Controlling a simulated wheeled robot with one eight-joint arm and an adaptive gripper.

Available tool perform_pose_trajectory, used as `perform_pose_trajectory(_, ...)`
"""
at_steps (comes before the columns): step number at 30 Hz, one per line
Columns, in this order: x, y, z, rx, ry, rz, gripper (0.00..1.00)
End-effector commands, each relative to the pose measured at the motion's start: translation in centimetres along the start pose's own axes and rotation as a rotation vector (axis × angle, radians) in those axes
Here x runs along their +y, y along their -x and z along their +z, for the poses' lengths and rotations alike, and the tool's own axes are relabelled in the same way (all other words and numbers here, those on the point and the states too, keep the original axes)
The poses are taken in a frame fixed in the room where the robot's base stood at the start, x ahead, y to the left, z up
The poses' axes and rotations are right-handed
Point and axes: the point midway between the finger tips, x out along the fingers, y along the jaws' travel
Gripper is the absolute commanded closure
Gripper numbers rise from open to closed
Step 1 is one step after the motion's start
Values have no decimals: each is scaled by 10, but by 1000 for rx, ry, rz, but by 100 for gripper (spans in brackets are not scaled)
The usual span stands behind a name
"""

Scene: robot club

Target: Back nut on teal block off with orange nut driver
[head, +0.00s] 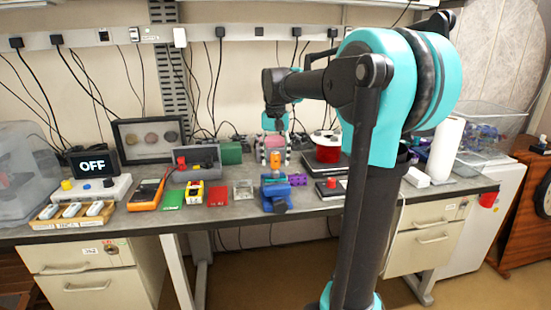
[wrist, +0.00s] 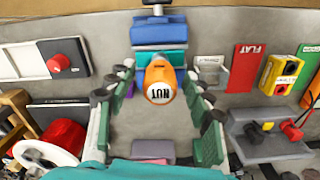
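The orange nut driver (wrist: 160,82), with "NUT" on its end, shows between my fingers in the wrist view, a visible gap on each side. In the head view its orange handle (head: 275,159) is upright, just over the teal block. The teal block (wrist: 150,58) is held at the blue vise (wrist: 152,30), which also shows on the bench in the head view (head: 276,201). My gripper (wrist: 157,78) is open around the handle, pointing down. The nut and the driver's lower end are hidden, so I cannot tell whether they meet.
A white panel with a red button (wrist: 45,61) and a red spool (wrist: 62,140) are left.

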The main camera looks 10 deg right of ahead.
Motion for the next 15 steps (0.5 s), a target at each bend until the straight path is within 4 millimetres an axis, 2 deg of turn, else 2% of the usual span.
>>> perform_pose_trajectory(2,0,0,0,0,0,0,58)
perform_pose_trajectory(12,0,0,0,0,1,0,100)
perform_pose_trajectory(15,0,0,0,0,35,0,100)
